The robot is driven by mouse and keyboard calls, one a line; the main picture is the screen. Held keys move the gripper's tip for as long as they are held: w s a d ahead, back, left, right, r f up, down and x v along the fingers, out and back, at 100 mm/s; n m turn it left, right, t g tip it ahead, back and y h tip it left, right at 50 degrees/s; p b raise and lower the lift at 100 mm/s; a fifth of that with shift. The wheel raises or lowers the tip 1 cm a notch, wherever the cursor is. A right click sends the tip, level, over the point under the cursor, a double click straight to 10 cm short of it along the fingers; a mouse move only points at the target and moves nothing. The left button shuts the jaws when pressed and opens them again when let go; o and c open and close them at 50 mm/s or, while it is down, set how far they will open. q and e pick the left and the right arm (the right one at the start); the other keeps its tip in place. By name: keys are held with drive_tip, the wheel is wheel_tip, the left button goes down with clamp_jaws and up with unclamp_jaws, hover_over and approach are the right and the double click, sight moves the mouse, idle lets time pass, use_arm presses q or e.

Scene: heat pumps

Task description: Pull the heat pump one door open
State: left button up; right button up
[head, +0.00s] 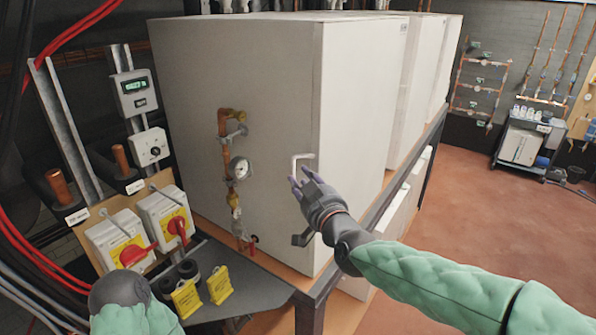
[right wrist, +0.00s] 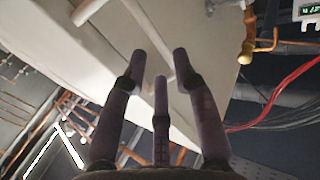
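The heat pump door (head: 275,100) is the flat pale front of the nearest tall box, and it looks closed. A white bracket-shaped handle (head: 303,156) sits near its right edge. My right gripper (head: 300,183) is at the handle, its fingers at or just below the bar. In the right wrist view its three dark fingers (right wrist: 158,60) are spread, with a pale bar (right wrist: 155,35) behind or between them. I cannot tell if they touch it. Of my left arm only the sleeve and a rounded grey part show at bottom left; its fingers are hidden.
A pressure gauge (head: 239,168) on copper pipework stands out from the box's front, left of the handle. Red-handled switches (head: 170,225) and yellow tags (head: 220,284) are at lower left. A dark lever-like part (head: 303,238) is below my right gripper. The red floor (head: 480,230) at right is open.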

drive_tip(key=shift+p+x, duration=0.3)
drive_tip(key=shift+x, duration=1.3)
clamp_jaws()
